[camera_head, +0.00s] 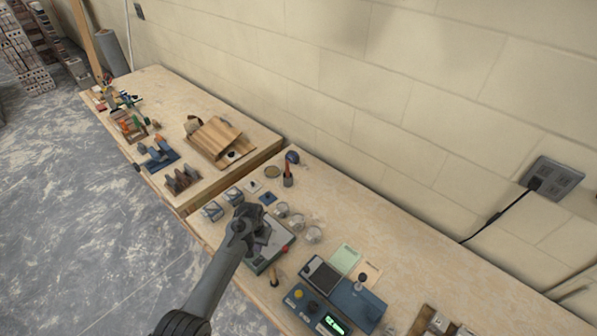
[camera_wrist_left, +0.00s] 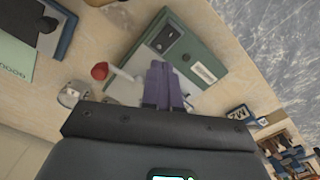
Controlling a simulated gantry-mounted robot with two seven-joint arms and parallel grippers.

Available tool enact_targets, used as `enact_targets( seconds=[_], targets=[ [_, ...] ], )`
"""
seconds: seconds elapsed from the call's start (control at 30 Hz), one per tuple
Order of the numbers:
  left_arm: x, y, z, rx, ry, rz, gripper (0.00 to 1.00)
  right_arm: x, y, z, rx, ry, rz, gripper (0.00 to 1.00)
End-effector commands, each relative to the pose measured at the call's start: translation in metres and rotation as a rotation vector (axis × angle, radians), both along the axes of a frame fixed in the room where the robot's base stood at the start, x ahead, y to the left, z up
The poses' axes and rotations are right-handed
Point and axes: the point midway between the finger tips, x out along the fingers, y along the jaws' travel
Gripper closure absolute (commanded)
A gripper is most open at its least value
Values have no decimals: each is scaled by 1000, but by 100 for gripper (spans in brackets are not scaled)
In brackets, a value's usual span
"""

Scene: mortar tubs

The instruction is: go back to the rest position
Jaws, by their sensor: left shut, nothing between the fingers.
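My left arm comes in from the lower left in the head view. My left gripper (camera_head: 250,228) is over the near edge of the right-hand bench, above a grey-green flat device (camera_head: 273,254). In the left wrist view its two fingers (camera_wrist_left: 161,84) are together with nothing between them. The same device (camera_wrist_left: 190,42) lies beyond the fingers there, with a dark panel and a white label. Part of it is hidden by the gripper. I cannot tell whether the fingertips touch it. My right gripper is in neither view.
A red-knobbed lever (camera_wrist_left: 100,71) is beside the fingers. Small metal tubs (camera_head: 313,234) stand close by. A blue box with a lit display (camera_head: 333,325) and a dark scale (camera_head: 322,273) are to the right. A wooden board (camera_head: 215,138) lies on the far bench. A wall runs behind.

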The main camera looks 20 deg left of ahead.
Motion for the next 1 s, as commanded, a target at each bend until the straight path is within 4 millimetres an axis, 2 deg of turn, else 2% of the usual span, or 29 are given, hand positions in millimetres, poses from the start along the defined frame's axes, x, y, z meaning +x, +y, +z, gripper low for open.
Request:
enact_targets(
  seconds=[0.17, 0.27, 0.37, 0.4, 0.53, 0.63, 0.73, 0.87, 0.9, 1.0],
  targets=[
    [-26, 0, -21, 0, 48, 0, 100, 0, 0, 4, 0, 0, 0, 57],
    [-62, 0, -47, 2, 110, -2, 100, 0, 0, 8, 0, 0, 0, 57],
    [-117, 0, -78, 13, 190, -14, 100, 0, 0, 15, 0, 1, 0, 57],
    [-144, 0, -87, 25, 216, -24, 100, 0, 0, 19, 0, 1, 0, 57],
    [-212, -5, -93, 64, 241, -80, 100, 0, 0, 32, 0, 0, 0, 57],
    [-255, -16, -79, 86, 227, -137, 100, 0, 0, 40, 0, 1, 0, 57],
    [-286, -35, -52, 95, 186, -198, 100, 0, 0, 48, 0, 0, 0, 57],
    [-310, -64, -2, 87, 107, -270, 100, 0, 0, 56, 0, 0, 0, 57],
    [-314, -74, 16, 83, 77, -290, 100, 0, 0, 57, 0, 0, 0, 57],
    [-318, -96, 62, 68, -8, -331, 100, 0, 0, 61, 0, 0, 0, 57]
  ],
)
